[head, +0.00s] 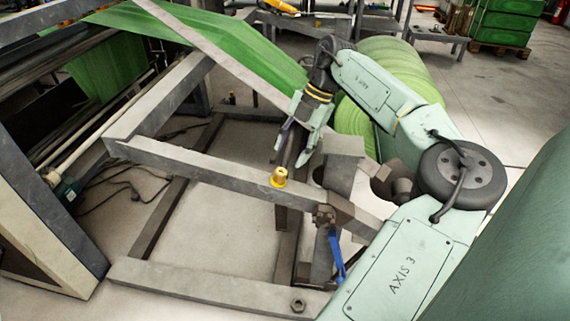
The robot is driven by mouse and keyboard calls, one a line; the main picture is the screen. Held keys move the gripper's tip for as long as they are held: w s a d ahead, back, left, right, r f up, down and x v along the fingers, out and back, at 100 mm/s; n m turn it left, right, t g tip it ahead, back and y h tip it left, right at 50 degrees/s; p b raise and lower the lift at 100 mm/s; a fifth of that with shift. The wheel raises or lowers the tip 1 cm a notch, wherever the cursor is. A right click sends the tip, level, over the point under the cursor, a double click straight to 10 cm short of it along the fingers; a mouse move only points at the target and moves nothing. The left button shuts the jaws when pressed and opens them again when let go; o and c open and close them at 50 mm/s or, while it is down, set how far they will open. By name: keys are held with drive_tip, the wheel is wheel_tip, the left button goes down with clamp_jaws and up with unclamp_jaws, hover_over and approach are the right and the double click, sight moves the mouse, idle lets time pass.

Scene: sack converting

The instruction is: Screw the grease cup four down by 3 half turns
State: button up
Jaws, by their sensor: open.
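A small brass-yellow grease cup (279,179) sits upright on the upper grey beam of the machine frame, near the middle of the head view. No number shows on it, so I cannot tell from the picture that it is cup four. My gripper (288,152) points downward just above the cup and slightly to its right. Its jaws are open, with nothing seen between them, and the fingertips look apart from the cup. The exact gap in depth is hard to tell.
A valve with a blue handle (336,255) hangs to the right below the cup. The grey beam (190,168) runs left of the cup, clear on top. A dark nut (298,305) sits on the lower beam. A green web (215,42) slopes behind, toward large green rolls (390,62).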

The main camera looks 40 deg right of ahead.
drive_tip(key=shift+v, duration=2.4)
